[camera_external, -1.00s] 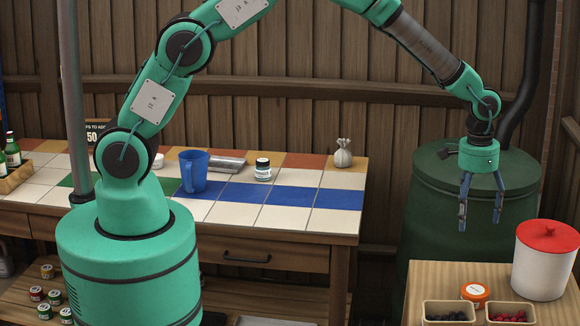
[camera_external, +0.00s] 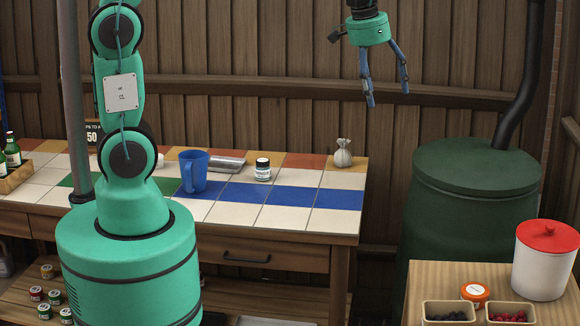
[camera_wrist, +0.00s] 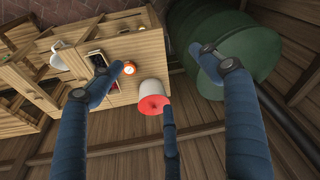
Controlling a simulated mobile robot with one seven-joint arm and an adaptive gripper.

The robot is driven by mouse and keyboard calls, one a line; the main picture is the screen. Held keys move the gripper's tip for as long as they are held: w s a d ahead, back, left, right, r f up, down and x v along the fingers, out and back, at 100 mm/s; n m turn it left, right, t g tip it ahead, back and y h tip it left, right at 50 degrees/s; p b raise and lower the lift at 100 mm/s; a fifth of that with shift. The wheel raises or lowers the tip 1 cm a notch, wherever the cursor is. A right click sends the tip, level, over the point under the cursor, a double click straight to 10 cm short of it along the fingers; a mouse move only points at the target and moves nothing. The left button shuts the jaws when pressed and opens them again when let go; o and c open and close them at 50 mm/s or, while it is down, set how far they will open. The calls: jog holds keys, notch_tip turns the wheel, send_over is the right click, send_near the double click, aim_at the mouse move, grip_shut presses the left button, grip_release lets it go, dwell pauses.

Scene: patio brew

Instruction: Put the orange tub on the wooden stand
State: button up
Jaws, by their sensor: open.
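The orange tub (camera_external: 474,293), small with a pale label on its lid, sits on a wooden-topped piece of furniture (camera_external: 420,285) at the lower right. It also shows in the wrist view (camera_wrist: 129,69), between my fingers' outlines but far below them. I cannot tell whether this wooden top is the wooden stand; no other separate stand is clear. My gripper (camera_external: 386,96) is open and empty, high in front of the fence, up and left of the tub. Its blue fingers (camera_wrist: 150,78) are spread wide in the wrist view.
A white canister with a red lid (camera_external: 545,262) stands right of the tub. Two berry trays (camera_external: 449,321) are in front. A green barrel (camera_external: 470,205) with a black pipe stands behind. The tiled counter (camera_external: 285,213) holds a blue mug (camera_external: 195,172), a jar and a sack.

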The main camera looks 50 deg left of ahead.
jog(key=s+a+r+n+t, duration=0.1)
jog(key=s+a+r, duration=0.2)
jog(key=s+a, duration=0.35)
jog(key=s+a+r+t, duration=0.1)
jog(key=s+a+r, duration=0.35)
jog(key=s, duration=0.25)
jog(key=s+a+f, duration=0.1)
jog(key=s+a, duration=0.3)
jog(key=s, duration=0.3)
jog(key=s+a+f+n+t, duration=0.1)
jog(key=s+a, duration=0.2)
jog(key=s, duration=0.4)
jog(key=shift+s+a+y, duration=0.25)
jog(key=shift+a+y, duration=0.1)
jog(key=shift+y, duration=0.05)
